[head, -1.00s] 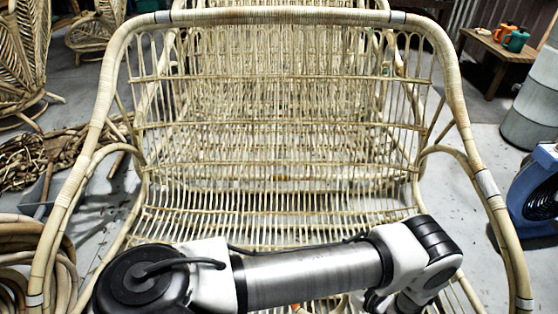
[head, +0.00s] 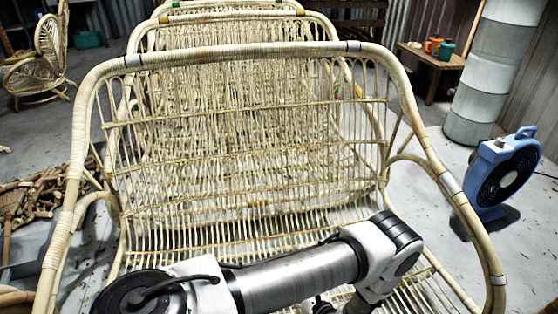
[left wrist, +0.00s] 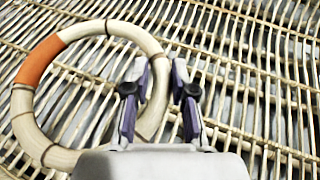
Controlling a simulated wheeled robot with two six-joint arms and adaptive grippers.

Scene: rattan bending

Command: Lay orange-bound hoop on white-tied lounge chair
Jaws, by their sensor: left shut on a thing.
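The hoop (left wrist: 88,27) is a pale ring with an orange-bound section, seen in the left wrist view. My left gripper (left wrist: 160,78) is shut on the hoop at its right side. Slatted rattan lies behind the hoop; I cannot tell whether they touch. A lounge chair (head: 255,50) with white bands on its frame fills the front of the head view, its slatted seat at the bottom. My left arm reaches across the seat there, and its gripper and the hoop are hidden from that view. My right gripper is in neither view.
More rattan chairs (head: 228,6) stand close behind, with green and yellow ties on their frames. A blue fan (head: 505,175) stands on the floor at right, near a grey drum (head: 488,80). A small wooden table (head: 432,66) stands behind. Rattan bundles (head: 35,205) lie at left.

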